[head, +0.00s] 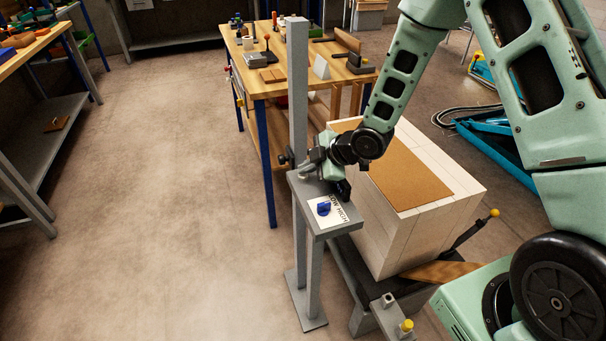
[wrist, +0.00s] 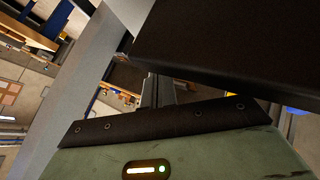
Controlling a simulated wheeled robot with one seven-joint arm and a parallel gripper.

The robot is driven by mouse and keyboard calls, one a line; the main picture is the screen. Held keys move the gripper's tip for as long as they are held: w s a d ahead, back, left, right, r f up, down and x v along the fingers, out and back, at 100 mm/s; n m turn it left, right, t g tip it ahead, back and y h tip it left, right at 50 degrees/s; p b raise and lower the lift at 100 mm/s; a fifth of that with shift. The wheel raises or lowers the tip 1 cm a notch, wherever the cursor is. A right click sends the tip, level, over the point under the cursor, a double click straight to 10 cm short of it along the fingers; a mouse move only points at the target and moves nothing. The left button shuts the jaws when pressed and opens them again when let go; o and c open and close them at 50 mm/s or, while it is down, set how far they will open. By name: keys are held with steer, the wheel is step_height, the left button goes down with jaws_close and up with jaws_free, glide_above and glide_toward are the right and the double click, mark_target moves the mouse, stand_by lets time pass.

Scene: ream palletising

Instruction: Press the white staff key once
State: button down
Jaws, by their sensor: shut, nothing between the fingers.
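A grey stand with a sloping top plate (head: 336,226) carries a white label card with dark lettering and a blue knob (head: 323,208). A tall grey post (head: 297,90) rises from its far end. My gripper (head: 312,168) is shut and empty, low over the far part of the plate, close beside the post. I cannot tell whether it touches anything. In the wrist view, dark parts and a green housing fill much of the picture, and the fingertips are not clear.
A stack of pale reams with a brown sheet on top (head: 410,176) stands right of the stand. A wooden workbench (head: 270,88) with tools is behind. A yellow-tipped lever (head: 494,213) and yellow button (head: 406,325) are to the right. The floor at left is clear.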

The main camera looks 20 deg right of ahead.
mark_target(307, 176)
stand_by(0.5)
steer(key=shift+r+p, duration=0.6)
steer(key=shift+r, duration=0.25)
step_height(307, 176, up, 5)
steer(key=p, duration=0.4)
steer(key=shift+a, duration=0.1)
stand_by(0.6)
